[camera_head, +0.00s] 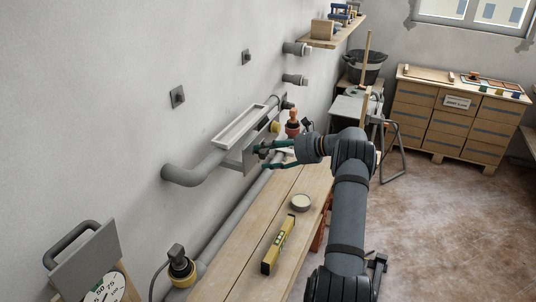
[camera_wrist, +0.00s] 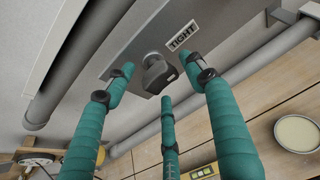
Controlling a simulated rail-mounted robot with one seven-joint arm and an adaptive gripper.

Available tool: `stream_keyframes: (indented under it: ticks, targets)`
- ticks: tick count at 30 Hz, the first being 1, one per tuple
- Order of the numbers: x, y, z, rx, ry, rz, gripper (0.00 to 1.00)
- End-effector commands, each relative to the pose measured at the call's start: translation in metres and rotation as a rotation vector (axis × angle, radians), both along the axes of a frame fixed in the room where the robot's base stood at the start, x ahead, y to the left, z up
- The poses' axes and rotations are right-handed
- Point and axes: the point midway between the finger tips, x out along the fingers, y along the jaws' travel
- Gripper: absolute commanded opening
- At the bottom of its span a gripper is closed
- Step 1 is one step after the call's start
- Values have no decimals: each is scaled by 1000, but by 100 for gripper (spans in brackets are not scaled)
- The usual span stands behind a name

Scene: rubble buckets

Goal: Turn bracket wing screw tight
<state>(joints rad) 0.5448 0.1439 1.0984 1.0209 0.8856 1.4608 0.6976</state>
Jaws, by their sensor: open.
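The grey wing screw (camera_wrist: 156,74) sits on the grey metal bracket plate (camera_wrist: 135,40) in the wrist view. A white label reading "TIGHT" (camera_wrist: 182,37) is on the plate, up and right of the screw. My gripper (camera_wrist: 160,82) is open, its teal fingers spread around the screw with nothing visibly gripped. Whether any finger touches the screw or plate, I cannot tell. In the head view my gripper (camera_head: 262,156) is at the wall bracket (camera_head: 236,160) below a light tray (camera_head: 240,126); the screw cannot be made out there.
A wooden bench (camera_head: 240,262) runs below the bracket, with a yellow spirit level (camera_head: 278,246) and a round tin (camera_head: 300,202) on it. A grey pipe (camera_head: 195,176) runs along the wall beside the bracket. An orange-topped object (camera_head: 293,124) stands just behind my gripper.

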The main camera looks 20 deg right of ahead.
Motion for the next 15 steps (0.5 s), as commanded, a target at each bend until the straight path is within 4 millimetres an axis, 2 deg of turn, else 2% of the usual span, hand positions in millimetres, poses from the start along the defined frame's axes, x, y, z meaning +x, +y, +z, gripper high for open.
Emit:
stream_keyframes:
  ticks: [5,15]
  targets:
    - [-16,-17,10,0,-2,-6,55]
    - [-66,-58,36,-2,0,-4,55]
